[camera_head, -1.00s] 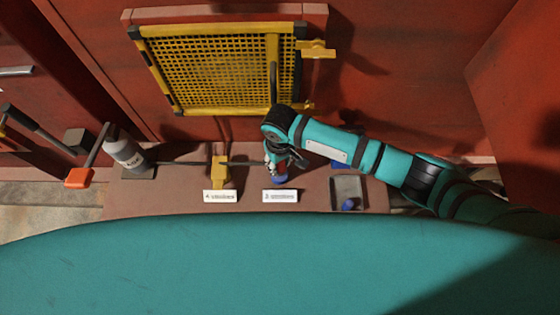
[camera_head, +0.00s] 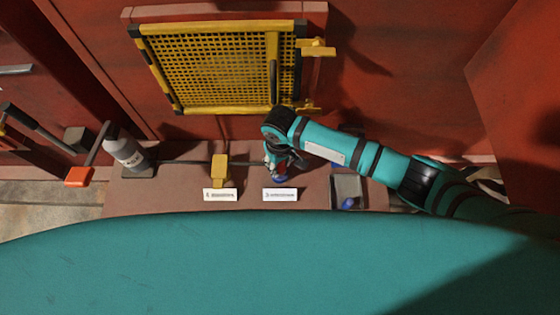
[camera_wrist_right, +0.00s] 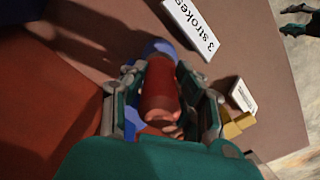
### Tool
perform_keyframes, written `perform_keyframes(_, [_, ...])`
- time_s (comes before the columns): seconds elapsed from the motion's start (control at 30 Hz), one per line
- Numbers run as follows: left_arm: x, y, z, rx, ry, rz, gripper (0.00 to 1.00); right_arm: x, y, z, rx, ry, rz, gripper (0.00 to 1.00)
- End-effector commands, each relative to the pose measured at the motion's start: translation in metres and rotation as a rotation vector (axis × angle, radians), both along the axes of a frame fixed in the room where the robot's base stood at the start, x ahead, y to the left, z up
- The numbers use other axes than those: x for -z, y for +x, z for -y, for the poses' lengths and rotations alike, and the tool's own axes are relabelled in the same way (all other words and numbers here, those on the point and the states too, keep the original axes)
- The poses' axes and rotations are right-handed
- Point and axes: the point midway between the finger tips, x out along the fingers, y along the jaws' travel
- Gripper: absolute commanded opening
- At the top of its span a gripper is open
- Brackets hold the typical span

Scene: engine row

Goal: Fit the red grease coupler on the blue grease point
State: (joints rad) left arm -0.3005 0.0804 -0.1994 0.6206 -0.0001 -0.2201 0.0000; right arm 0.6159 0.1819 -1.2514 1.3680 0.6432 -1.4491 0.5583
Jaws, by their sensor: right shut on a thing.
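My right gripper (camera_head: 279,163) is low over the blue grease point (camera_head: 280,179) on the brown ledge. In the right wrist view its fingers (camera_wrist_right: 162,100) are shut on the red grease coupler (camera_wrist_right: 160,88). The blue grease point (camera_wrist_right: 157,47) shows just beyond the coupler and is partly hidden by it. The coupler overlaps the blue point in that view; I cannot tell whether it is seated. My left gripper (camera_wrist_right: 296,19) seems to show at the upper right corner of the wrist view, fingers apart, away from the coupler.
A yellow grease point (camera_head: 220,172) stands to the left, with label cards (camera_head: 220,195) in front. A grey tray (camera_head: 347,187) holding a blue piece is to the right. A grey bottle (camera_head: 128,153) stands at left. A yellow grille (camera_head: 220,68) is behind.

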Motion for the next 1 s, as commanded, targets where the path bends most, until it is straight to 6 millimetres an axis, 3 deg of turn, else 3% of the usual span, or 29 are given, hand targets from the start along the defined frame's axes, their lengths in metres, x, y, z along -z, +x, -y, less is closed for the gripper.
perform_keyframes(0.77, [0.009, 0.000, 0.000, 0.001, 0.000, 0.000, 0.40, 0.020, 0.000, 0.000, 0.001, 0.001, 0.000, 0.00])
perform_keyframes(0.8, [0.009, 0.000, 0.000, 0.001, -0.001, 0.000, 0.40, 0.020, 0.001, 0.000, 0.001, 0.001, 0.001, 0.30])
perform_keyframes(1.0, [0.009, 0.000, 0.001, 0.001, -0.001, 0.000, 0.40, 0.019, 0.001, 0.000, 0.001, 0.001, 0.001, 0.56])
